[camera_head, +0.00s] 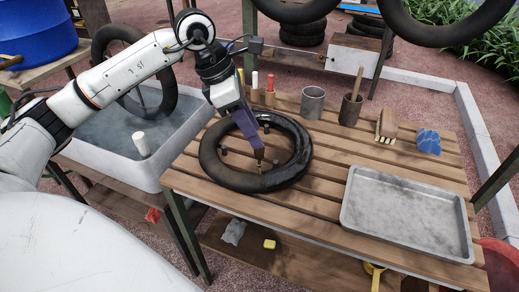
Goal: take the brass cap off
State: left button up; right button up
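A black tyre inner tube (213,163) lies flat on the slatted wooden bench. My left gripper (259,156) points down at the tube's inner edge on the near right side. A small brass-coloured bit (261,166), which looks like the valve stem with its cap, shows right at the fingertips. It is too small to tell the cap from the stem, or whether the fingers are closed on it. My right gripper is not in view.
An empty grey metal tray (408,215) lies at the bench's front right. A metal cup (312,103), a dark pot (350,110), a brush (388,122) and a blue cloth (428,141) stand or lie along the back. A water tub (125,160) is left of the bench.

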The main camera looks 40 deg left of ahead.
aim_at(259, 151)
pick_arm(q)
jog(key=x, duration=0.5)
jog(key=shift+s+d, duration=0.25)
jog(key=shift+s, duration=0.05)
grip_shut()
